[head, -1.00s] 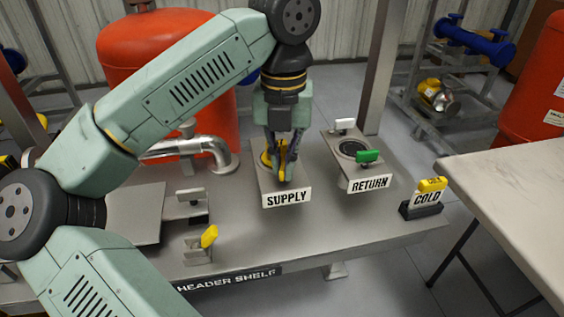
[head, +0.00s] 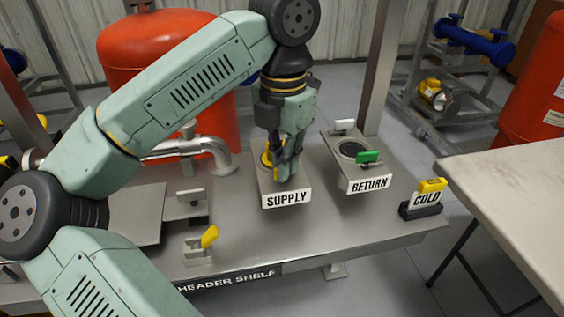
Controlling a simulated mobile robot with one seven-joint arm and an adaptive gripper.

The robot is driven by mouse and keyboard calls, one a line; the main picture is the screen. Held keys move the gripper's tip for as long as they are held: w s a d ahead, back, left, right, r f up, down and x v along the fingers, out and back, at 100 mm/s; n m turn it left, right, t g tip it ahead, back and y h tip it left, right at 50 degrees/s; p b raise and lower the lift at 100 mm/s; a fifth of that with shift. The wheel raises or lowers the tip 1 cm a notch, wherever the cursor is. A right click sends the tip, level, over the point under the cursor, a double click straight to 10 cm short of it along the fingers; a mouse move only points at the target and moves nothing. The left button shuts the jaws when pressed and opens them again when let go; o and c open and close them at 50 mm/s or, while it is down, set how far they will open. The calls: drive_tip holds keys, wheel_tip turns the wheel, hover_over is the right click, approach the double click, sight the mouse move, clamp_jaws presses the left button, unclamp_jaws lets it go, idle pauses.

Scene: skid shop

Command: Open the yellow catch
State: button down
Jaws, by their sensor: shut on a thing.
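My gripper (head: 285,165) points down over the near part of the SUPPLY block (head: 263,184) and is shut on a small yellow catch (head: 279,171). The fingers hide most of this catch, so its exact position is hard to tell. A yellow round part (head: 265,156) shows just behind the fingers on the same block. Another yellow tab (head: 209,236) stands on a grey bracket at the front left of the shelf, apart from my gripper.
To the right, the RETURN block (head: 365,185) has a green tab (head: 368,157), a white tab (head: 343,124) and a round opening. A COLD sign (head: 427,199) stands at the shelf's right end. A pale table (head: 510,190) is at far right. A silver pipe (head: 215,150) runs behind.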

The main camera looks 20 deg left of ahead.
drive_tip(key=m, duration=0.3)
idle(0.4)
drive_tip(key=shift+m+p, duration=0.3)
drive_tip(key=shift+m, duration=1.6)
drive_tip(key=c, duration=1.8)
unclamp_jaws()
drive_tip(key=shift+m, duration=0.3)
drive_tip(key=shift+o, duration=0.4)
drive_tip(key=shift+r, duration=0.1)
